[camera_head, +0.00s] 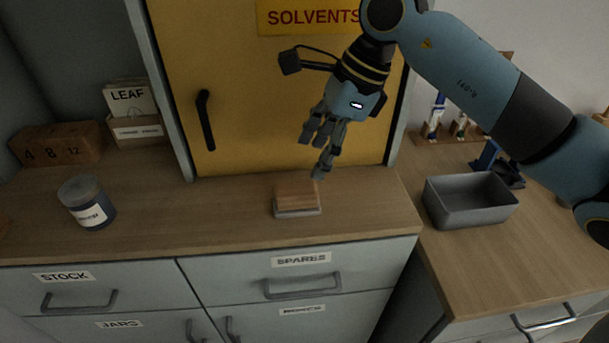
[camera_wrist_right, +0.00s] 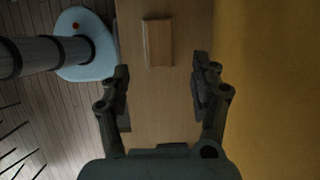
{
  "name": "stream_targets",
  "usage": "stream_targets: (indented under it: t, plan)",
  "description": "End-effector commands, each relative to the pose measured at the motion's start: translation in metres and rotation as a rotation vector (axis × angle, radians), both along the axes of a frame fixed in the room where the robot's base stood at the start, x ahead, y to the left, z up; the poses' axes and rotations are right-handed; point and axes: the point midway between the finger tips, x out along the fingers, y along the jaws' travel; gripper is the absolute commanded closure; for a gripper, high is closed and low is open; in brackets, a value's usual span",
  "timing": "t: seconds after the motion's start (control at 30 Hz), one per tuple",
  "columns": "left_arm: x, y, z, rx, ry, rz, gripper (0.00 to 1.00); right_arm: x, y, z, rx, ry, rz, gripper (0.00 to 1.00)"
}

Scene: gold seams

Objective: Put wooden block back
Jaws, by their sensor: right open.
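The wooden block (camera_head: 296,194) rests on a thin grey base on the counter, in front of the yellow cabinet door. In the right wrist view the wooden block (camera_wrist_right: 158,42) lies beyond the fingertips, roughly between their lines. My right gripper (camera_head: 318,154) is above and behind the block, pointing down, with clear space around it. Its two fingers stand apart and empty in the right wrist view (camera_wrist_right: 162,82). My left gripper is in neither view.
A labelled jar (camera_head: 86,203) stands on the counter's left. A numbered wooden box (camera_head: 58,144) and a LEAF card holder (camera_head: 137,131) are behind it. A grey bin (camera_head: 470,212) sits on the right counter. The counter between jar and block is clear. Drawers below are shut.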

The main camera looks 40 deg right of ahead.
Motion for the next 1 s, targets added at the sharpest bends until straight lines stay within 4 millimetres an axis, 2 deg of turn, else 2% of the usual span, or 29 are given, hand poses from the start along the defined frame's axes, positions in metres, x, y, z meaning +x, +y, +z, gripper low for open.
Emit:
stream_targets:
  t: [0.1, 0.23, 0.83, 0.93, 1.0]
  plan:
    - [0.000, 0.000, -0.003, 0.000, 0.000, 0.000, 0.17, -0.004, -0.006, 0.016, -0.003, -0.004, 0.001, 0.37]
    - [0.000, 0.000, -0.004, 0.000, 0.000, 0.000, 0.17, -0.006, -0.008, 0.025, -0.001, -0.001, 0.001, 0.37]
    - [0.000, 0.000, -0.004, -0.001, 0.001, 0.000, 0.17, -0.006, -0.007, 0.027, 0.006, -0.002, 0.000, 0.37]
    - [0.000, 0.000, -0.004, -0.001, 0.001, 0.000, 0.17, -0.004, 0.009, 0.030, 0.076, -0.032, -0.001, 0.37]
    - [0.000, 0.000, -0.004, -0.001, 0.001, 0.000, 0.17, 0.001, 0.037, 0.039, 0.205, -0.082, -0.008, 0.37]
